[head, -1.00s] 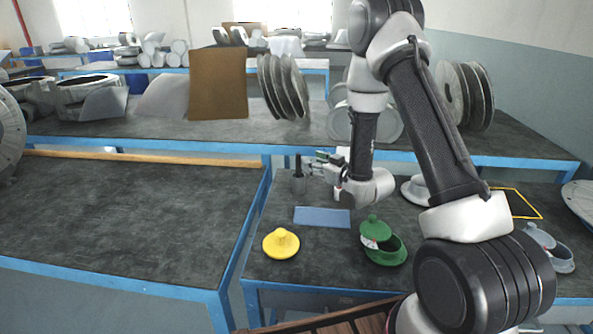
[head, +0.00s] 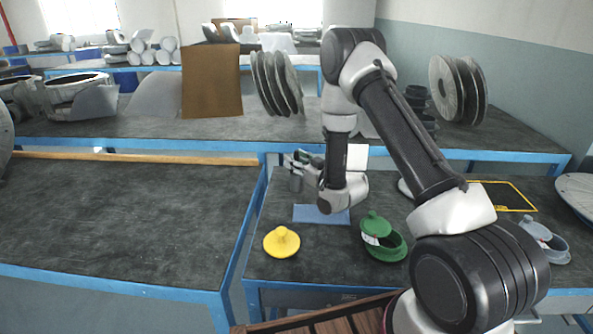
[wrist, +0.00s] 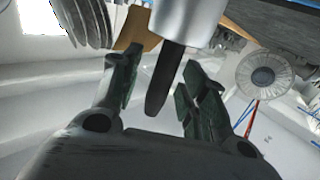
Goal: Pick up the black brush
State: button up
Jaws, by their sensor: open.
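The black brush (wrist: 165,78) shows in the wrist view as a dark rod coming out of a silver-grey cup (wrist: 188,18). The picture is turned over, so the rod points down in it. My gripper (wrist: 162,62) is open, with one finger on each side of the rod and visible gaps between. In the head view my gripper (head: 306,163) is at the grey cup (head: 296,183), on the right-hand bench. The brush is hidden or merged with my fingers there.
A blue mat (head: 303,216) lies just in front of the cup. A yellow lid (head: 281,242), a green pot (head: 388,251) and a grey pot (head: 555,249) stand nearby. A yellow-outlined area (head: 503,197) lies at right. The bench's left part is fairly clear.

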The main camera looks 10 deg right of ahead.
jog(key=c, duration=0.9)
jog(key=shift+c, duration=0.2)
notch_tip(320, 180, up, 10)
